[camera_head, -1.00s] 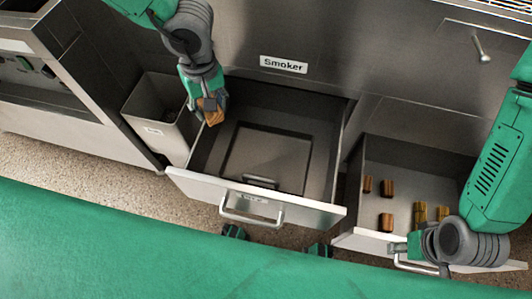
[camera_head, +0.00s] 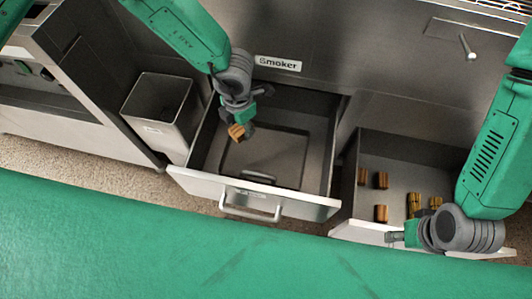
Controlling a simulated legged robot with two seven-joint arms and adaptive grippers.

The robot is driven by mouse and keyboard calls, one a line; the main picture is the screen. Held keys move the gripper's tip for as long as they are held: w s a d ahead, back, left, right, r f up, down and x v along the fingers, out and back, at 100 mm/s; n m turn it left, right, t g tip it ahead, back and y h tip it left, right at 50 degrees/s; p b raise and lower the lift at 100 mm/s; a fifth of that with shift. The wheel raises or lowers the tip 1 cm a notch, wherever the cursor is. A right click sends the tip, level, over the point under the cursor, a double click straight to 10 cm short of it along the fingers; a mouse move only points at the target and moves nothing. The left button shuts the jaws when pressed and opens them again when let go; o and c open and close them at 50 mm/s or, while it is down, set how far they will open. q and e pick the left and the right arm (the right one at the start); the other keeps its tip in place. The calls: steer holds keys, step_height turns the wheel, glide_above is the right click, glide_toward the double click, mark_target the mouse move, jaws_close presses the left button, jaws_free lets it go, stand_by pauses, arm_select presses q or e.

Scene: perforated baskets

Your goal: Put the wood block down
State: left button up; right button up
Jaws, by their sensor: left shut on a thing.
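My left gripper (camera_head: 243,126) is shut on a wood block (camera_head: 236,132). It holds the block over the left part of the open smoker drawer (camera_head: 290,160), which has a dark rectangular recess in its floor. How high the block is above the drawer floor I cannot tell. My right gripper (camera_head: 396,237) is at the front edge of the right open drawer (camera_head: 440,160), by its handle; its fingers are too small to tell whether they are open or shut.
Several wood blocks (camera_head: 381,213) stand in the right drawer. A grey bin (camera_head: 160,108) stands left of the smoker drawer. The smoker drawer's front panel with handle (camera_head: 250,205) sticks out towards me. The drawer's middle and right are free.

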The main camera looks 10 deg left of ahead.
mark_target(249, 152)
arm_select(q)
steer(key=shift+s+d+f+n, duration=0.1)
steer(key=shift+d+f+n, duration=0.4)
steer(key=shift+n, duration=0.4)
steer(key=shift+f+n, duration=0.3)
steer(key=shift+f, duration=0.2)
step_height(249, 152, down, 9)
steer(key=b, duration=0.3)
steer(key=shift+d+f, duration=0.1)
steer(key=shift+f, duration=0.05)
steer(key=shift+f, duration=0.1)
steer(key=o, duration=1.2)
steer(key=shift+c, duration=0.2)
step_height(249, 152, up, 12)
steer(key=p, duration=0.3)
